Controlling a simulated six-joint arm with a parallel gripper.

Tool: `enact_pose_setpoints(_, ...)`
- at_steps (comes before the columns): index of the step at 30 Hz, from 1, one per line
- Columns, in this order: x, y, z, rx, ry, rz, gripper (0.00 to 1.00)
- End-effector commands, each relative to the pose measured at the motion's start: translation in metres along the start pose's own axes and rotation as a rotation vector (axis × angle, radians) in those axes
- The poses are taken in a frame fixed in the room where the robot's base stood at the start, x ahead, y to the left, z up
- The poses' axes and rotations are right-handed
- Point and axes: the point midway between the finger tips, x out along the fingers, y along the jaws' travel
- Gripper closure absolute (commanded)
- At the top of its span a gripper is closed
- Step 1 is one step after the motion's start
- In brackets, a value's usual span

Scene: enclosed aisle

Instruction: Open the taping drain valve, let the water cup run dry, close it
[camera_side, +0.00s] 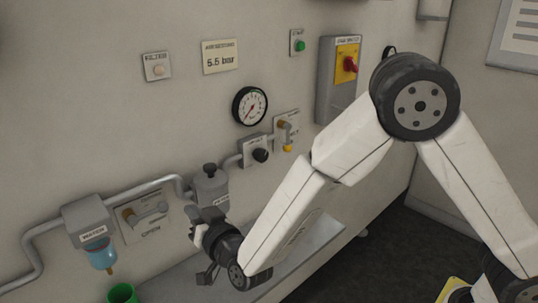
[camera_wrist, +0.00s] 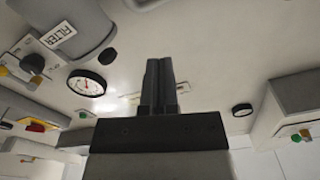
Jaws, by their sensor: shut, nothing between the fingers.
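My gripper (camera_side: 197,228) is to the right of this plate, near a grey cylindrical unit, and touches neither the lever nor the cup as far as I can tell. In the wrist view my gripper (camera_wrist: 160,75) has its fingers together and empty.
A green container (camera_side: 122,293) stands below the cup. A pipe runs along the wall to the grey filter unit (camera_side: 210,187), close to my gripper. A gauge (camera_side: 250,106), another lever (camera_side: 285,132) and a red switch (camera_side: 350,64) are higher up. A ledge (camera_side: 300,250) runs below.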

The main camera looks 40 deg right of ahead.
Motion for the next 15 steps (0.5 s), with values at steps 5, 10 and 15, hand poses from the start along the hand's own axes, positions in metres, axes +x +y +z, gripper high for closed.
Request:
enact_pose_setpoints(5, 0.012, 0.001, 0.0, 0.0, 0.001, 0.002, 1.0)
enact_pose_setpoints(10, 0.03, 0.001, 0.0, -0.001, 0.001, 0.002, 1.0)
enact_pose_setpoints(15, 0.051, 0.001, 0.0, 0.001, 0.002, 0.002, 1.0)
